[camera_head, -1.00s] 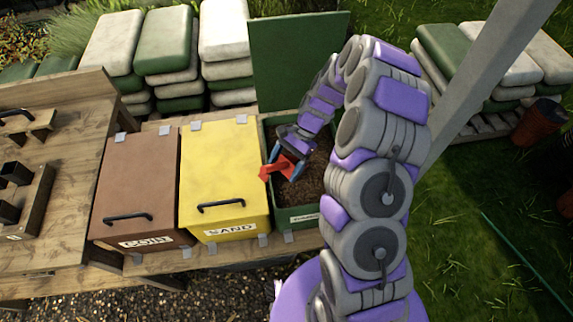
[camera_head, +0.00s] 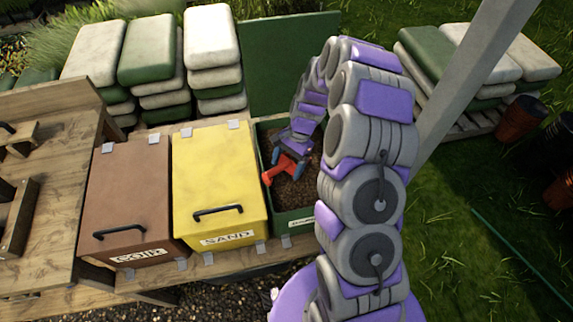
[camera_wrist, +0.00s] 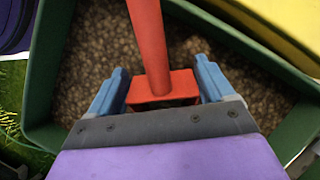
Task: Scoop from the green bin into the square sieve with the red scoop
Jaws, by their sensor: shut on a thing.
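The green bin (camera_head: 308,214) stands open at the right end of the row, its green lid raised behind it and brown granular material (camera_head: 296,190) inside. My gripper (camera_wrist: 160,90) is shut on the red scoop (camera_head: 289,167), with a blue finger on each side of its red block. In the wrist view the scoop's red shaft (camera_wrist: 149,40) runs up out of the frame, so its far end is hidden there. In the head view the scoop is over or in the bin's opening; I cannot tell whether it touches the material. I cannot make out the square sieve.
The closed yellow SAND bin (camera_head: 220,185) stands left of the green bin, and the closed brown COIR bin (camera_head: 130,200) left of that. A wooden bench (camera_head: 62,190) is at far left. Stacked sacks (camera_head: 150,50) stand behind.

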